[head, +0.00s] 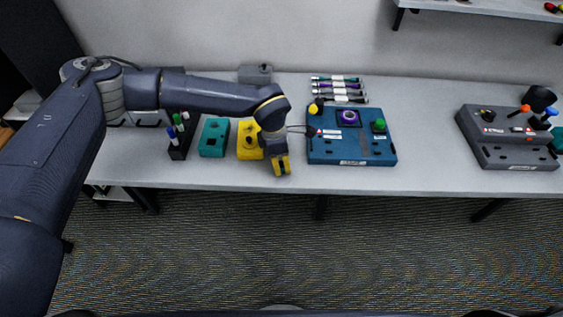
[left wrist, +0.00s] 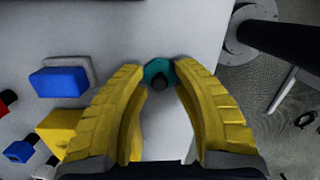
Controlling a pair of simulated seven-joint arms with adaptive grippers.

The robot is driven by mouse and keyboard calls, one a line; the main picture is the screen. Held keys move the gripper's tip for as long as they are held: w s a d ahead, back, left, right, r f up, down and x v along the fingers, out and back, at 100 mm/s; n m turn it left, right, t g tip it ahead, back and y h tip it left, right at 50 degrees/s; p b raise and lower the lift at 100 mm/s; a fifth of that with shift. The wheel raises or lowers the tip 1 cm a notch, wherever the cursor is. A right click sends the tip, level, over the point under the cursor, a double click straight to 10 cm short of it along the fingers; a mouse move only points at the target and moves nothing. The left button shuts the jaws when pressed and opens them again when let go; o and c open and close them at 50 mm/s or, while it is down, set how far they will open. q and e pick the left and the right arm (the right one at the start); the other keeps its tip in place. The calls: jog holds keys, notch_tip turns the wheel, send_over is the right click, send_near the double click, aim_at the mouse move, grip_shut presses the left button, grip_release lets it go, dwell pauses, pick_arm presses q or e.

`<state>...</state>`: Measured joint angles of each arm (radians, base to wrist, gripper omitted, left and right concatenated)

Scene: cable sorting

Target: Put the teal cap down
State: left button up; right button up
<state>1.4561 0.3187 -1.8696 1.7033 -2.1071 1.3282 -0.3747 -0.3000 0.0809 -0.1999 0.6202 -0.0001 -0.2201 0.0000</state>
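The teal cap (left wrist: 154,68) shows in the left wrist view as a teal disc with a dark round middle. It sits between the two yellow fingertips of my left gripper (left wrist: 159,75), which close on it from both sides. My right gripper is not in view.
On the table (head: 430,183) stand a marker rack (head: 178,150), a teal box (head: 213,138), a blue panel (head: 350,150) with a purple ring, and a grey device (head: 490,150) at the right. Several markers (head: 340,88) lie behind the panel. The front strip is clear.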

pick_arm(q)
notch_tip(320, 180, up, 12)
jog(key=a, duration=0.1)
jog(key=shift+a, duration=0.25)
dwell(0.5)
jog(key=shift+s+r, duration=0.1)
